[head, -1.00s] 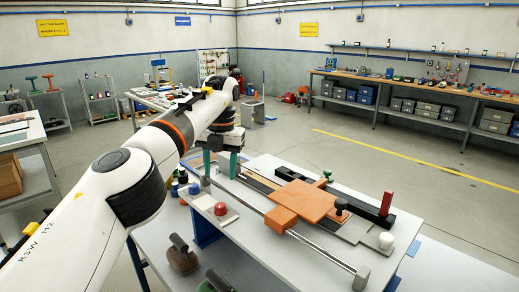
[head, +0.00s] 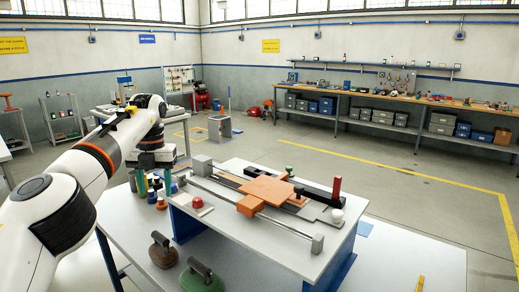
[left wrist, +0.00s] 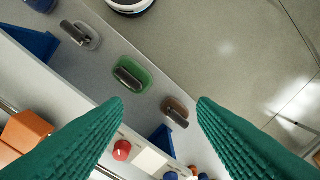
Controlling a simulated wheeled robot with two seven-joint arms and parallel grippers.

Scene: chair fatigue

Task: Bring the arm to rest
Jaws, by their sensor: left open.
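My left arm comes in from the left in the head view, white with orange and black rings, reaching over the near-left part of the table. Its left gripper (head: 153,182) points down with two green ribbed fingers apart. In the left wrist view the left gripper (left wrist: 160,110) has its fingers wide apart with nothing between them. Below it lie a brown handled pad (left wrist: 175,112), a green handled pad (left wrist: 131,76) and a red-capped piece (left wrist: 122,150). My right gripper is not in view.
The table (head: 225,236) bears a fixture with an orange plate (head: 266,189), an orange block (head: 250,205), a red upright handle (head: 336,188) and a white knob (head: 337,216). A workbench (head: 400,103) with bins stands along the far wall. The floor at right is clear.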

